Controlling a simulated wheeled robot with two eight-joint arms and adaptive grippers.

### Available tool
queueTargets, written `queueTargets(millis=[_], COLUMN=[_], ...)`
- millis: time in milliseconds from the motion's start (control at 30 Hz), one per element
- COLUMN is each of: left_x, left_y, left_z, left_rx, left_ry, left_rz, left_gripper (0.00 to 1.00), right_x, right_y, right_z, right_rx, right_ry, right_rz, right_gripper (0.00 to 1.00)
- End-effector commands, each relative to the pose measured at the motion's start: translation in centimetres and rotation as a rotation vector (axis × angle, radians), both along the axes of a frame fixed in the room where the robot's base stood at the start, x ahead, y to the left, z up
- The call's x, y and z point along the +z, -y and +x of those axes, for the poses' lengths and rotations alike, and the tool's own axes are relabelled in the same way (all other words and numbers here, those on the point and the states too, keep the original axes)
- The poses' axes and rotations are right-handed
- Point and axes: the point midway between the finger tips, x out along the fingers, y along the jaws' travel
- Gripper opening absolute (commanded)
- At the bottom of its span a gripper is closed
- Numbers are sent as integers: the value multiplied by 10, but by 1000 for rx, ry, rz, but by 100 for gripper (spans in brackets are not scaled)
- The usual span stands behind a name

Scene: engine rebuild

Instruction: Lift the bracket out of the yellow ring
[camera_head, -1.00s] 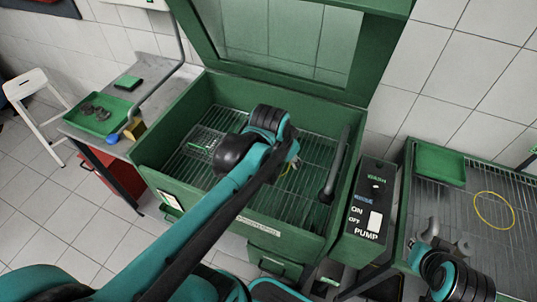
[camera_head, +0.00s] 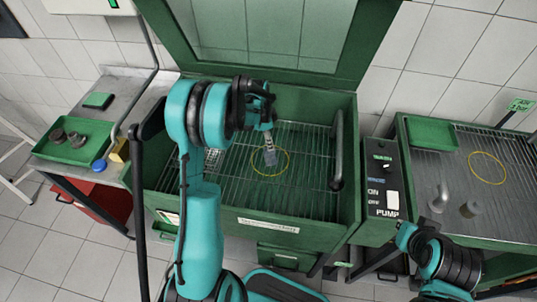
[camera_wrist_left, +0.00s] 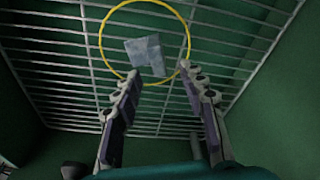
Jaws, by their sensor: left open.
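The bracket (camera_wrist_left: 143,52) is a small grey, angular piece lying on the wire rack inside the yellow ring (camera_wrist_left: 102,42) in the left wrist view. In the head view the yellow ring (camera_head: 254,167) lies on the rack of the green wash basin. My left gripper (camera_wrist_left: 159,77) is open and empty, its two fingers pointing toward the bracket. It is above the rack, and the bracket is apart from the fingertips. In the head view my left fingers partly overlap the bracket. My right arm shows at the lower right, but I cannot make out its fingers.
The green basin (camera_head: 240,213) has raised walls and an open lid behind. A dark hose or pipe (camera_head: 337,150) stands at its right inside. A green tray (camera_head: 75,150) sits on the left bench.

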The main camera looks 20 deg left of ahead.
Motion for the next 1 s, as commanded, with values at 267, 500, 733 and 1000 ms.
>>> queueTargets(millis=[267, 500, 733, 1000], left_x=[-31, -66, -67, -66], left_y=[2, 4, 5, 5], left_z=[0, 0, 0, 0], left_rx=[1, 0, 1, 1], left_ry=[1, 2, 1, 1], left_rz=[1, 1, 1, 1], left_gripper=[41, 41, 41, 0], right_x=[-16, -33, -32, -32], right_y=[0, 0, 0, 0], right_z=[0, 0, 0, 0], right_rx=[0, 0, 0, 0], right_ry=[0, 0, 0, 0], right_rz=[0, 0, 0, 0], right_gripper=[0, 0, 0, 0])
